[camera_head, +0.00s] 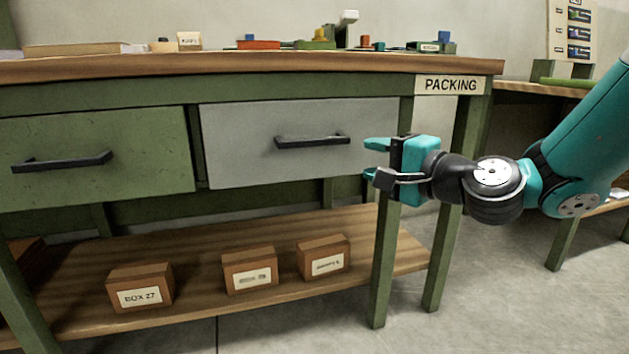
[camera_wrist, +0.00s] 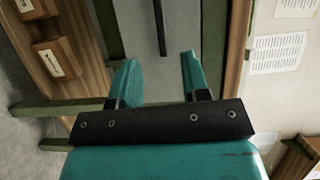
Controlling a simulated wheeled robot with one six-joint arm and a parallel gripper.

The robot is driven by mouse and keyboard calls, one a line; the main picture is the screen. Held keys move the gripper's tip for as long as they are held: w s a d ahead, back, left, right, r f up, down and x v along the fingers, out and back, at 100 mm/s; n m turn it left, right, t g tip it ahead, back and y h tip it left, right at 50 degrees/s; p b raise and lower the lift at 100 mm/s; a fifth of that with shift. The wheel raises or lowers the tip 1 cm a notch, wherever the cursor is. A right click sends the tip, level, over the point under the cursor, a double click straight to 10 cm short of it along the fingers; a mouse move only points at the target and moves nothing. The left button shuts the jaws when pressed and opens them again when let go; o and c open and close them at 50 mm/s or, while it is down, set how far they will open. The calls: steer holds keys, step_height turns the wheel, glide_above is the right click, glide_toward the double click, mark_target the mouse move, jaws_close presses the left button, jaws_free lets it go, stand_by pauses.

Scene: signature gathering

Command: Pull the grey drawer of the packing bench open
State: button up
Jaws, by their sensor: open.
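The grey drawer (camera_head: 240,150) sits in the green packing bench (camera_head: 45,92), to the right of a green drawer, and its front looks flush with the frame. Its dark bar handle (camera_head: 313,141) is on the right half of the front. My gripper (camera_head: 376,158) is open and empty, to the right of the handle and apart from it. In the wrist view, my gripper's two teal fingers (camera_wrist: 158,82) are spread, and the handle (camera_wrist: 160,28) lies ahead of them, roughly in line with the gap between them. The grey drawer front (camera_wrist: 182,25) shows behind it.
A green drawer (camera_head: 95,150) with its own handle is at left. Several small items lie on the bench top (camera_head: 200,64). Labelled boxes (camera_head: 140,287) stand on the lower shelf (camera_head: 215,308). A bench leg (camera_head: 384,265) is below my gripper. The floor (camera_head: 510,290) at right is clear.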

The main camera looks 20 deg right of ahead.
mark_target(317, 143)
steer(key=shift+m+h, duration=0.3)
steer(key=shift+m, duration=0.1)
steer(key=p+x, duration=0.3)
steer(key=x, duration=0.2)
steer(key=p+x, duration=0.4)
steer(key=x, duration=0.2)
steer(key=d+p+x, duration=0.1)
steer(key=p+x, duration=0.2)
steer(key=x, duration=0.3)
steer(key=shift+w+f+p, duration=0.15)
steer(key=shift+w+p, duration=0.15)
steer(key=shift+w, duration=0.15)
jaws_close()
